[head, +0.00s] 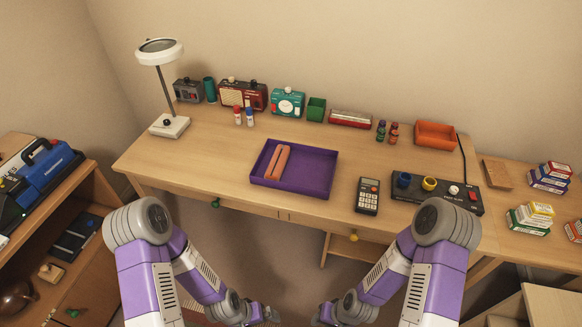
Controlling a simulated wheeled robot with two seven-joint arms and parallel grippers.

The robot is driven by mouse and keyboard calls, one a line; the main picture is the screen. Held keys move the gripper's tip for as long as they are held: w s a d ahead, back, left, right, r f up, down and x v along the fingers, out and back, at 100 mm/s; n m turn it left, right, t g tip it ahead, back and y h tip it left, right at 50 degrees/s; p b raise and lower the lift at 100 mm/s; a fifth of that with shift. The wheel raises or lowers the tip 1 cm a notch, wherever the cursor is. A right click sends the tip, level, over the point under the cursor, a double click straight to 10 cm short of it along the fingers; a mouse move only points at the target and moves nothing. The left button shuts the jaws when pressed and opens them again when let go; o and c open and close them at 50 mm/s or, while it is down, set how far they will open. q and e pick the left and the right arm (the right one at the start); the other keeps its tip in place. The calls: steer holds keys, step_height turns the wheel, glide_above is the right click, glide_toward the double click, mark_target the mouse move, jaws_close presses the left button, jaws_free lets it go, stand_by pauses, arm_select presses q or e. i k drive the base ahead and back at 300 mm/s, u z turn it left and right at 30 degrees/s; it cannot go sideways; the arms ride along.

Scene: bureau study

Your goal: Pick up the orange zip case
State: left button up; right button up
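A long, narrow orange object (278,162), which looks like the zip case, lies in the left part of a shallow purple tray (318,187) on the desk. A lengthwise line runs along its top. My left gripper (270,314) and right gripper (322,314) are low at the bottom of the head view, in front of the desk and well apart from the case. Both are small and partly cut off, so their fingers cannot be made out clearly.
A calculator (367,196) and a black control panel (437,192) are right of the tray. A white lamp (170,126) stands at the left. Radios, pots and an orange bin (435,134) line the back. Bare desk (215,165) lies left of the tray.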

mark_target(275, 169)
steer(key=u, duration=0.35)
steer(key=k, duration=0.5)
steer(key=u, duration=0.55)
steer(key=i, duration=1)
steer(key=z, duration=0.9)
